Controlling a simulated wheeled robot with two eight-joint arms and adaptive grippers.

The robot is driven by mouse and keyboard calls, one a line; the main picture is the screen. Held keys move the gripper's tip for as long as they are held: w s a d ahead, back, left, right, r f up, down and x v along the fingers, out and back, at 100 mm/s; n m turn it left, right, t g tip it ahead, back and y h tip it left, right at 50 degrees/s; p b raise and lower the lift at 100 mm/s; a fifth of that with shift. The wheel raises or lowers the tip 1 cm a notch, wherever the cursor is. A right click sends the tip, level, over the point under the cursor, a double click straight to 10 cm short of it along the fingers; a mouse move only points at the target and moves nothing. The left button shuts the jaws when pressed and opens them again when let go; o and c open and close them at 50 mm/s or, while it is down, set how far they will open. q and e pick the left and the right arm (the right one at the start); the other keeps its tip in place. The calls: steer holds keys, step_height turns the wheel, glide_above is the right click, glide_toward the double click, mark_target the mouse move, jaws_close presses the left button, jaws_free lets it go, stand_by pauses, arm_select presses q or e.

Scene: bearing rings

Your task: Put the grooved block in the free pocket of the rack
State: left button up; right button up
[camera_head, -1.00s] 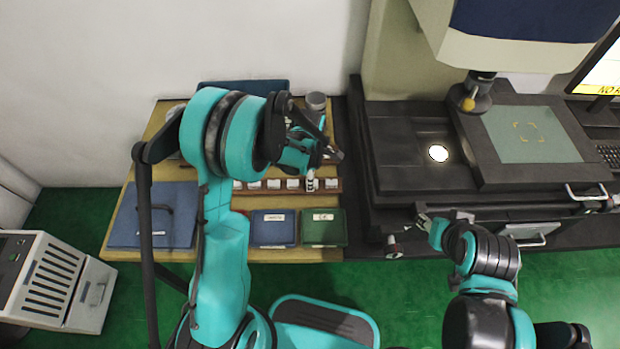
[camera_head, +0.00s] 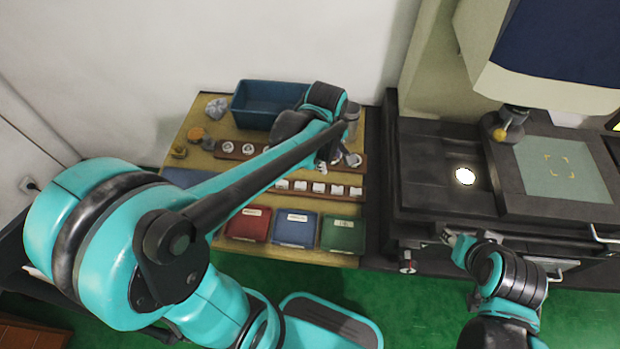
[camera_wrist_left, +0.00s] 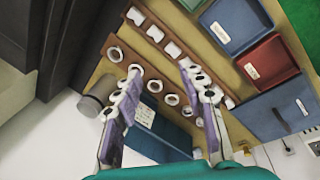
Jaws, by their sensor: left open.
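My left gripper (camera_head: 328,164) is over the right part of the table, partly hidden by its own arm. In the left wrist view the left gripper (camera_wrist_left: 160,68) is open, with nothing visible between its fingers, above the two racks. The front rack (camera_head: 270,184) holds a row of white blocks (camera_head: 300,186); the blocks also show in the wrist view (camera_wrist_left: 155,33). The rear rack (camera_head: 215,154) holds white rings (camera_wrist_left: 155,86). I cannot tell which piece is the grooved block or where the free pocket is. My right gripper (camera_head: 448,238) is by the machine's front; its jaws are too small to read.
Red (camera_head: 248,224), blue (camera_head: 294,228) and green (camera_head: 343,233) bins line the table's front. A large blue bin (camera_head: 262,104) stands at the back, near a grey cylinder (camera_wrist_left: 90,104). A dark machine (camera_head: 430,160) borders the table on the right.

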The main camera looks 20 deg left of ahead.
arm_select(q)
steer(key=s+r+m+t, duration=0.2)
steer(key=s+m, duration=0.4)
steer(key=m, duration=0.1)
steer(key=s+a+r+m+t, duration=0.1)
steer(key=s+r+m+t, duration=0.1)
steer(key=s+m, duration=0.3)
steer(key=shift+s+a+r+m+t, duration=0.3)
steer(key=shift+s+m+t, duration=0.1)
steer(key=shift+m, duration=0.5)
